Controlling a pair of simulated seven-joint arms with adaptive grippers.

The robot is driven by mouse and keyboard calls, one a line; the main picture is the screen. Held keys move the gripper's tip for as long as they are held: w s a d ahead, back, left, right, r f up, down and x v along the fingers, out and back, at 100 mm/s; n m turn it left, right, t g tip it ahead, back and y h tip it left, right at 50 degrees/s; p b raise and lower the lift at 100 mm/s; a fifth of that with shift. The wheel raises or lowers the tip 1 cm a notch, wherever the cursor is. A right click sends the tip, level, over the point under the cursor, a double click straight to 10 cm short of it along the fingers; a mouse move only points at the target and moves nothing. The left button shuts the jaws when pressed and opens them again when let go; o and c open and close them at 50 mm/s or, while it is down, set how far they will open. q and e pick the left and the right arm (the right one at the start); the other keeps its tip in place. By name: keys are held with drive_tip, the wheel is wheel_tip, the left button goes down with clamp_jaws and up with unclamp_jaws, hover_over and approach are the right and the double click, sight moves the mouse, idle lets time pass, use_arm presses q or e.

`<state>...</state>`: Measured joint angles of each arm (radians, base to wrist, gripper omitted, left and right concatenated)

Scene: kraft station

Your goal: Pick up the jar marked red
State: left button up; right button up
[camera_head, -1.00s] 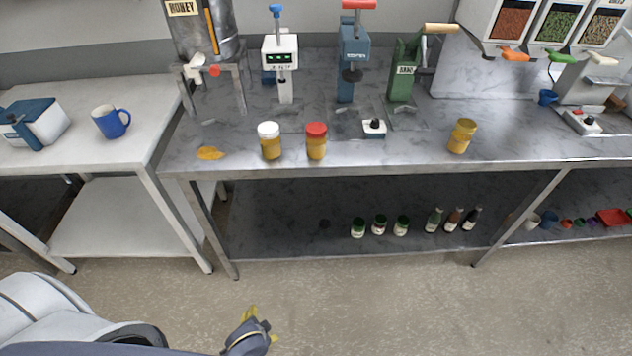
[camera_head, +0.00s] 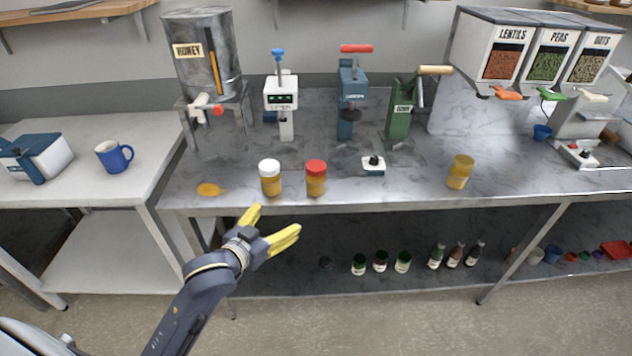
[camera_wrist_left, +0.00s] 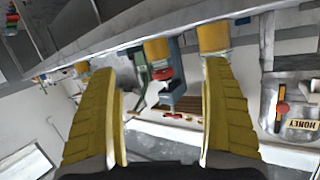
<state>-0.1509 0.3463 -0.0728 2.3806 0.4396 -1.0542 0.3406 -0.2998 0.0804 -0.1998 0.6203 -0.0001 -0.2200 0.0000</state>
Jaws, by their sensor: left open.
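The red-lidded jar (camera_head: 316,180), with amber contents, stands upright near the table's front edge. A similar white-lidded jar (camera_head: 270,180) stands just left of it. My left gripper (camera_head: 270,226) is open and empty, with yellow fingers, in front of the table edge and apart from both jars. In the left wrist view, which looks upside down, the red-lidded jar (camera_wrist_left: 156,50) shows beyond and between the yellow fingers (camera_wrist_left: 160,112). The white-lidded jar (camera_wrist_left: 213,38) shows near the right finger there. My right gripper is not in view.
A yellow-lidded jar (camera_head: 460,173) stands farther right. A small device with a black knob (camera_head: 374,166) and several presses stand behind the jars. A yellow-orange spill (camera_head: 208,190) lies left. The metal table's front edge (camera_head: 400,206) lies between my gripper and the jars.

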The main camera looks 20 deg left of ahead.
sight(311, 173)
use_arm(q)
drive_tip(key=w+r+t+h, duration=0.1)
drive_tip(key=w+r+h, duration=0.1)
drive_tip(key=w+r, duration=0.3)
drive_tip(key=shift+n, duration=0.4)
drive_tip(key=x, duration=0.6)
drive_tip(key=d+x, duration=0.1)
drive_tip(key=x, duration=0.3)
drive_tip(key=shift+r, duration=0.4)
drive_tip(key=shift+r+x, duration=0.2)
drive_tip(key=shift+x, duration=2.5)
drive_tip(key=c, duration=1.7)
